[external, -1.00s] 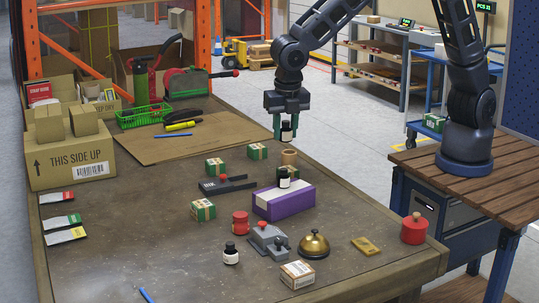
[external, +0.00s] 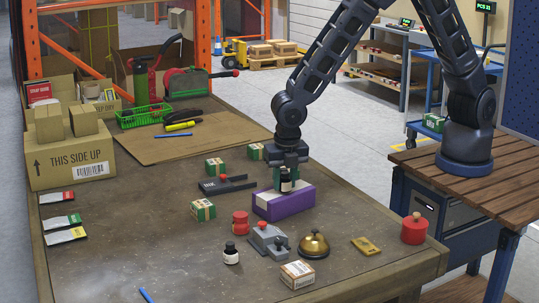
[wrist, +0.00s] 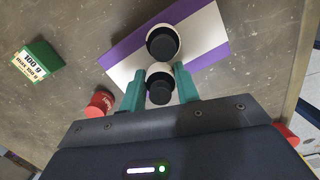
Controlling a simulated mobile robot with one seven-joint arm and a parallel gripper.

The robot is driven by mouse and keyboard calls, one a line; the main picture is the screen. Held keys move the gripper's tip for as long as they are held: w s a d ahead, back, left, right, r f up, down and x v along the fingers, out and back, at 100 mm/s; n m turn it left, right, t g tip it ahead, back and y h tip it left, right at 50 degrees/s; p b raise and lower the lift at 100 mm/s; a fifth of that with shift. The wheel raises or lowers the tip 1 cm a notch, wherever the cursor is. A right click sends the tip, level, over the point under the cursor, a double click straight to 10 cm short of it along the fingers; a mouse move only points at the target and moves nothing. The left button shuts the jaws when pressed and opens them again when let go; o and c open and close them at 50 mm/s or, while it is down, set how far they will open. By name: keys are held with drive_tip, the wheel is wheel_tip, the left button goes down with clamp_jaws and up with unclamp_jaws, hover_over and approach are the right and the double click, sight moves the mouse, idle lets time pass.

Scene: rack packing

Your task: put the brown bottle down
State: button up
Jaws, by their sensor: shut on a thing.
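My gripper (external: 288,178) is low over the purple box (external: 296,201). In the wrist view its teal fingers are shut on a bottle (wrist: 160,93), seen as a dark cap between them. A second dark round top (wrist: 162,43) with a pale rim shows just beyond it, over the box's white stripe (wrist: 204,28). In the external view one dark, white-labelled bottle shows at the fingers, and anything behind it is hidden. I cannot tell whether the held bottle's base touches a surface.
A red canister (external: 240,223), a grey stamp-like device (external: 265,236), a brass bell (external: 313,244) and a small black bottle (external: 231,254) stand in front of the box. Green cartons (external: 203,210) are to the left. The front left of the table is mostly clear.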

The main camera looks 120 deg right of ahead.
drive_tip(key=shift+f, duration=0.25)
drive_tip(key=shift+f, duration=0.15)
drive_tip(key=o, duration=1)
